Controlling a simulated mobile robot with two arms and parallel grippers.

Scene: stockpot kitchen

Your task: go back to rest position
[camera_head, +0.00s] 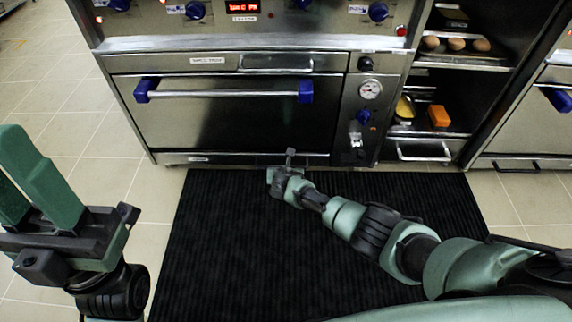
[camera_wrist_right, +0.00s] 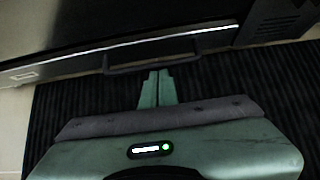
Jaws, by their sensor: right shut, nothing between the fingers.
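My right arm reaches forward over the black mat, and my right gripper (camera_head: 283,176) is low in front of the oven's bottom edge. In the right wrist view the two green fingers of my right gripper (camera_wrist_right: 157,76) lie together, with nothing between them. My left gripper (camera_head: 14,172) stands at the left edge of the head view with its green fingers pointing up. They are apart with a gap between them, and I see nothing held. Part of its outer finger is cut off by the picture edge.
The steel oven (camera_head: 235,125) is closed, with a blue-ended handle (camera_head: 225,94). Open shelves to its right hold several eggs (camera_head: 456,44) and an orange block (camera_head: 438,116). The ribbed black mat (camera_head: 235,240) is clear apart from my arm above it. A dark bar handle (camera_wrist_right: 150,64) lies just beyond my right fingertips.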

